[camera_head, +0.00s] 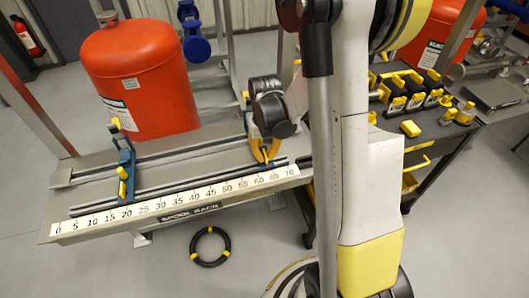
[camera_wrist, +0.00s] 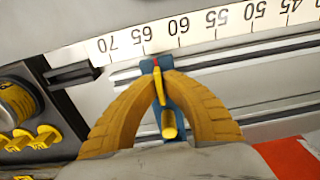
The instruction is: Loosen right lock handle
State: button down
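The spool rack (camera_head: 100,226) has a front scale marked 0 to 70. Its right blue support (camera_wrist: 165,62) stands near the 65 mark, with a small red pointer at its edge. The right lock handle (camera_wrist: 157,84) is a slim yellow lever on that support. My gripper (camera_wrist: 162,78) has its two curved yellow-brown fingers closed in on the lever from both sides, tips touching or nearly touching it. In the head view my gripper (camera_head: 264,158) hides most of the right support. The left blue support (camera_head: 127,160) carries its own yellow lock handle (camera_head: 122,190) near the 20 mark.
A large orange tank (camera_head: 140,75) stands behind the rack. A dark cart (camera_head: 440,135) with yellow-and-black clamps is to the right of my arm. A black ring with yellow bands (camera_head: 210,246) lies on the floor in front. The rack between the supports is clear.

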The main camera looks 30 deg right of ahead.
jog(key=m, duration=0.3)
jog(key=shift+f+m+b, duration=0.1)
jog(key=shift+m+b, duration=0.4)
jog(key=shift+m, duration=1.3)
jog(key=m, duration=0.2)
jog(key=shift+m+b, duration=0.35)
jog(key=shift+m, duration=0.35)
